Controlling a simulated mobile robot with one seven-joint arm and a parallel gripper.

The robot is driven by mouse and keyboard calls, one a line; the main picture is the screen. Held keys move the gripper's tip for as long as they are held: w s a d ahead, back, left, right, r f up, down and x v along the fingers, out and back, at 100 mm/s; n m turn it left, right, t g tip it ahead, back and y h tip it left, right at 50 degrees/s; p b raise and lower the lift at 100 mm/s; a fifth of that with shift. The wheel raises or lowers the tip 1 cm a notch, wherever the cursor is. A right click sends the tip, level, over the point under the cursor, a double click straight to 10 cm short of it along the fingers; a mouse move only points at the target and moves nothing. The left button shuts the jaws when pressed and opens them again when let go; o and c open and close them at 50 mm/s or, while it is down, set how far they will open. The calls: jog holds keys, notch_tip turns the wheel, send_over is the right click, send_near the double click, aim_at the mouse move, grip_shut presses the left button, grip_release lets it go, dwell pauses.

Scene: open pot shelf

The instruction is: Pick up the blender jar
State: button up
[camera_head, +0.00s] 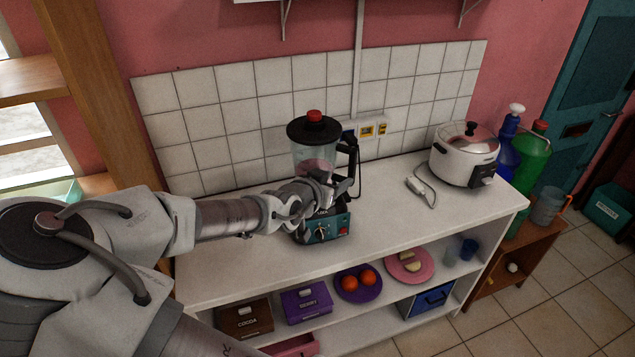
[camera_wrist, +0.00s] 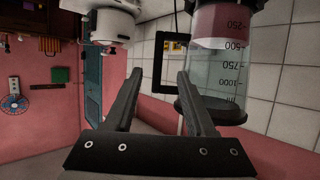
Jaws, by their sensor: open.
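The blender jar (camera_head: 306,159) is clear with pinkish contents, a black lid, a red knob and a black handle (camera_head: 355,168) on its right side. It stands upright on its teal and black blender base (camera_head: 327,229) on the white counter. My gripper (camera_head: 345,186) is in front of the jar near the handle and hides the jar's lower part. In the wrist view the jar (camera_wrist: 222,72) appears upside down at upper right, and my open fingers (camera_wrist: 160,72) have the handle loop showing between their tips. I cannot tell whether the handle lies inside the jaws.
A white rice cooker (camera_head: 462,158) with its cord stands on the counter at right. Wall sockets (camera_head: 371,131) are behind the jar. The lower shelf holds boxes and plates (camera_head: 358,284). A tiled wall (camera_head: 225,120) backs the counter; its middle right is mostly clear.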

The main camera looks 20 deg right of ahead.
aim_at(350, 172)
jog(key=x, duration=0.5)
jog(key=shift+b, duration=0.3)
jog(key=shift+x, duration=2.7)
jog(key=shift+s+f, duration=0.15)
jog(key=shift+c, duration=0.3)
grip_shut()
